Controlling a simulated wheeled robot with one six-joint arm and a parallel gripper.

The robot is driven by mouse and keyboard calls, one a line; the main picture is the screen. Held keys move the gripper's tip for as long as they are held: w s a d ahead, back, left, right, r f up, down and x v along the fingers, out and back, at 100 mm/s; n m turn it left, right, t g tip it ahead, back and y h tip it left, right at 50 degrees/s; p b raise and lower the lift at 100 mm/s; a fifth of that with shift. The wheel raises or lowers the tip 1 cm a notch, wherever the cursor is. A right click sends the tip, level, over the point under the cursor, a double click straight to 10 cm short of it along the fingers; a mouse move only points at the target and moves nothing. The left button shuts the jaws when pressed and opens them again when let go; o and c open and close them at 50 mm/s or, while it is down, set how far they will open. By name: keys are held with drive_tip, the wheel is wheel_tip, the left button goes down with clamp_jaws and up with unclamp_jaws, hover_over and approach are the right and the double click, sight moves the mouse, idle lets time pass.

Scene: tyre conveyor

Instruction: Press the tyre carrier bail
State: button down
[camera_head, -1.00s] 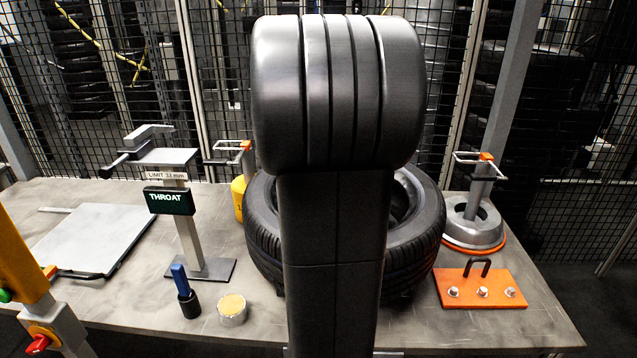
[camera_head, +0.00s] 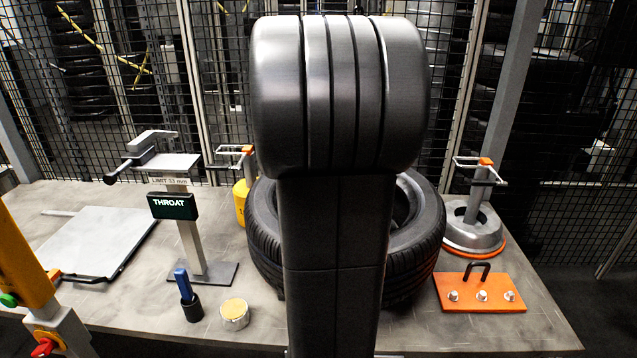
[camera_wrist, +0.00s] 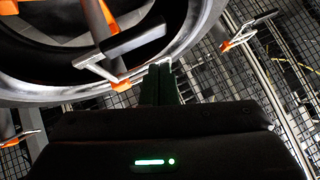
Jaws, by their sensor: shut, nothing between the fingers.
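The bench (camera_head: 130,300) holds a gauge stand with a THROAT sign (camera_head: 172,206), a flat plate (camera_head: 95,240), a blue-handled tool (camera_head: 186,290), a round tin (camera_head: 234,313) and an orange bolted block (camera_head: 481,292). Mesh fencing (camera_head: 120,100) stands close behind.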

drive_tip(key=s+r+b, duration=0.1)
drive_tip(key=s+r, duration=0.6)
drive_tip(key=r, duration=0.1)
drive_tip(key=shift+d, duration=0.1)
drive_tip(key=w+f+b, duration=0.1)
drive_tip(key=w+f, duration=0.6)
drive_tip(key=f, duration=0.3)
drive_tip(key=shift+f+b, duration=0.35)
idle(0.4)
